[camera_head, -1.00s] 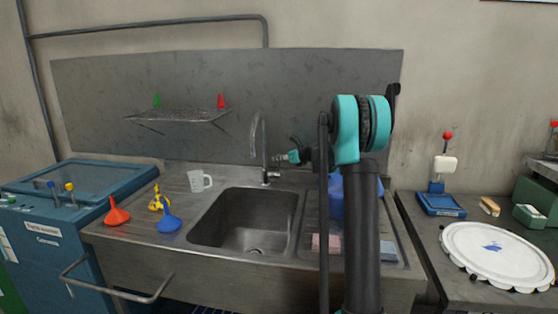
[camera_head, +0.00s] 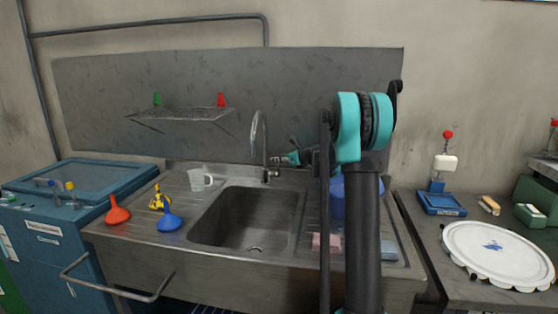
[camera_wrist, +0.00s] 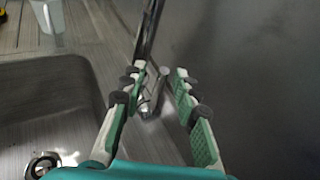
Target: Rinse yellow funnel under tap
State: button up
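The yellow funnel (camera_head: 160,199) lies on the left drainboard between the orange funnel (camera_head: 117,212) and the blue funnel (camera_head: 169,221). A bit of yellow shows at the wrist view's top left corner. The curved tap (camera_head: 257,138) stands behind the sink basin (camera_head: 245,219); no running water is visible. My gripper (camera_head: 288,158) is beside the tap, on its right. In the wrist view my gripper (camera_wrist: 158,76) is open, its fingers apart on either side of the tap's metal lever (camera_wrist: 156,88). I cannot tell whether either finger touches the lever.
A white measuring jug (camera_head: 198,180) stands behind the funnels. A wall shelf (camera_head: 180,116) holds a green and a red funnel. A blue container (camera_head: 337,198), partly hidden by my arm, and a pink sponge (camera_head: 321,242) are on the right drainboard. The basin looks empty.

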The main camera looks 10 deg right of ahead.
jog(key=v, duration=1.1)
jog(key=shift+s+d+r, duration=0.15)
jog(key=shift+s+d, duration=0.1)
jog(key=shift+s, duration=0.05)
